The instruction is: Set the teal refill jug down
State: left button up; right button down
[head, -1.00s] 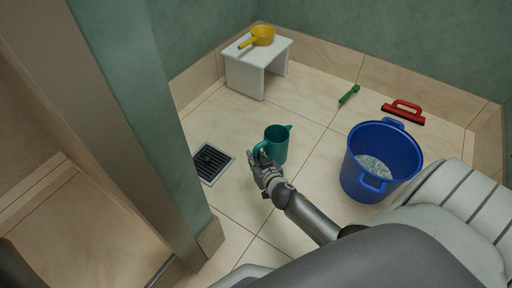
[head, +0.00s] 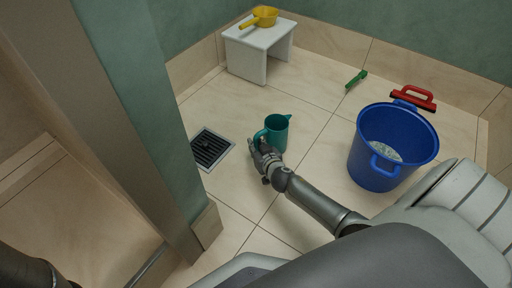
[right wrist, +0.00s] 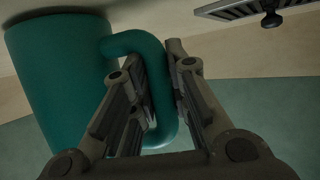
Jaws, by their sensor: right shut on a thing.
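The teal refill jug (head: 279,131) is upright, at or very close to the floor, right of the drain; I cannot tell for sure whether its base touches. Its handle (head: 259,134) faces left. My right gripper (head: 257,147) is shut on the handle. In the right wrist view, the jug body (right wrist: 58,85) fills the left side, and its handle (right wrist: 151,44) passes between my two fingers (right wrist: 158,70). The dark base edge shows at the top left there, close to the pale floor. My left gripper is out of view.
A floor drain (head: 210,149) lies left of the jug. A blue bucket (head: 375,160) stands to the right, a red squeegee (head: 415,96) and green brush (head: 356,79) behind. A white stool (head: 245,60) holds a yellow scoop (head: 265,17). A wall edge (head: 165,120) rises at left.

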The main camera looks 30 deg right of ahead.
jog(key=shift+r, duration=0.1)
jog(key=shift+f, duration=0.35)
jog(key=c, duration=1.4)
grip_release()
jog(key=shift+r, duration=0.1)
